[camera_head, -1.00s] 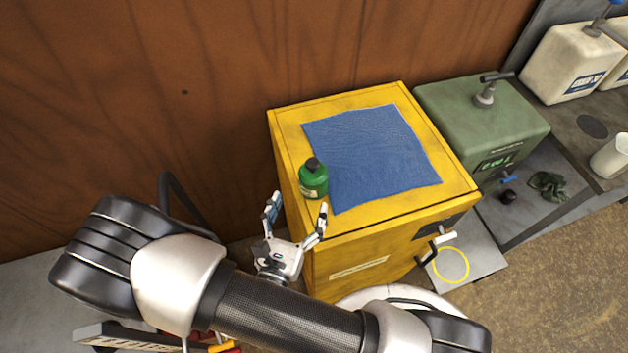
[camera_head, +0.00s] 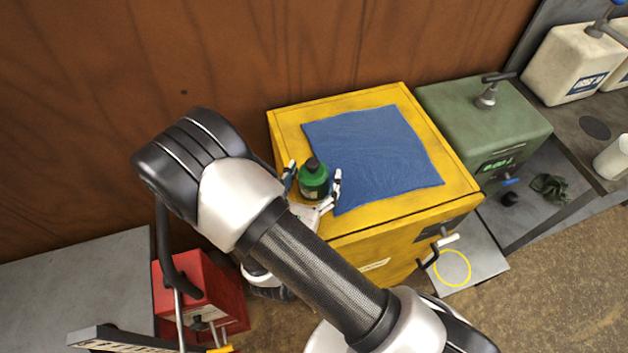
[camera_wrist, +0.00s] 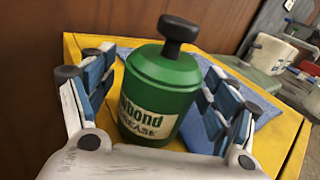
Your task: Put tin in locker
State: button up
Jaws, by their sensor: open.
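The tin (camera_head: 313,181) is green with a black knob on top and stands upright on the yellow locker (camera_head: 290,122), at the left edge of a blue cloth. In the wrist view the tin (camera_wrist: 160,95) shows a cream label reading partly "bond" and "GREASE". My gripper (camera_head: 314,176) is open, with one finger on each side of the tin. In the wrist view its fingers (camera_wrist: 160,92) stand left and right of the tin, with a gap visible on the left. The locker's front handle (camera_head: 437,250) is on its right-hand side. The locker's inside is hidden.
The blue cloth (camera_head: 385,155) covers much of the locker top. A wooden wall (camera_head: 220,60) rises behind.

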jog(key=shift+c, duration=0.2)
jog(key=c, duration=1.6)
